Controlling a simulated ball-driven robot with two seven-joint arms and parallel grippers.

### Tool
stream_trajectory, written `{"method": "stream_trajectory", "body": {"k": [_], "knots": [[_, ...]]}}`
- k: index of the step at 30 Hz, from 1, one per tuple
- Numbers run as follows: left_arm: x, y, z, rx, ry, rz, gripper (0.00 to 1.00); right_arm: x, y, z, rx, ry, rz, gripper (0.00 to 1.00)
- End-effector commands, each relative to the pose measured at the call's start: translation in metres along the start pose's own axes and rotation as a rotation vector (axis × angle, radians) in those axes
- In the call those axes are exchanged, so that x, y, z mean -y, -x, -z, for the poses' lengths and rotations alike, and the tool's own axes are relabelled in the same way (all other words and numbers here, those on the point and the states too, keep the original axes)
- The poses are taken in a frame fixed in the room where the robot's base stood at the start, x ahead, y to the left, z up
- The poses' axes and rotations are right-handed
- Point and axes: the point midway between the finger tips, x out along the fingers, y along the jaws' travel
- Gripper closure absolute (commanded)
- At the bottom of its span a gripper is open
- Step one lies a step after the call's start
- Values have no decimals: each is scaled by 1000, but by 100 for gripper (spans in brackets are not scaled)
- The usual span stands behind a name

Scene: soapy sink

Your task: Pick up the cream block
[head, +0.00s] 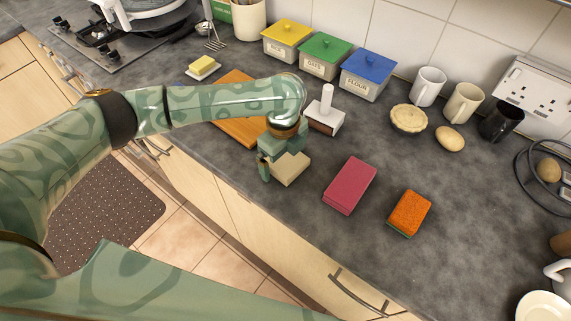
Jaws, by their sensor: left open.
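The cream block (291,171) lies on the grey worktop near its front edge. My left gripper (277,170) is right at the block, reaching down over it from above. One finger shows at the left of the block, and the gripper body covers the block's back part. The jaws are open. I cannot tell whether a finger touches the block. My right gripper is not in the head view.
A pink block (350,185) and an orange sponge (410,212) lie to the right. A white-handled press (325,112) stands just behind the gripper. A wooden board (238,127) lies under my forearm. Canisters and mugs line the wall. The front edge (270,212) is close.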

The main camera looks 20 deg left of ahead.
Motion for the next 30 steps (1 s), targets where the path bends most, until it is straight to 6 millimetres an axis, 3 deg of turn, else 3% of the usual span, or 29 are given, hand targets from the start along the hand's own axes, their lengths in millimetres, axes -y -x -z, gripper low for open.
{"method": "stream_trajectory", "body": {"k": [2, 3, 8, 9, 20, 26, 30], "knots": [[0, 2, 0, 0, 0, 1, 0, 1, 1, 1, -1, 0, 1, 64], [0, 2, 0, 0, 0, 1, 6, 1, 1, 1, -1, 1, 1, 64], [0, 2, 0, 0, 0, 1, 50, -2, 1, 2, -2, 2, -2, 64], [0, 2, 0, 0, 0, 1, 52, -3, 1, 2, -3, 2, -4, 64], [0, 10, 0, 1, 0, 2, 53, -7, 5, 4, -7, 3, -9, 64], [-2, 43, 0, 2, -1, 5, 53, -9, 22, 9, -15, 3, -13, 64], [-30, 80, 9, 2, -3, 5, 53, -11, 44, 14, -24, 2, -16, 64]]}}
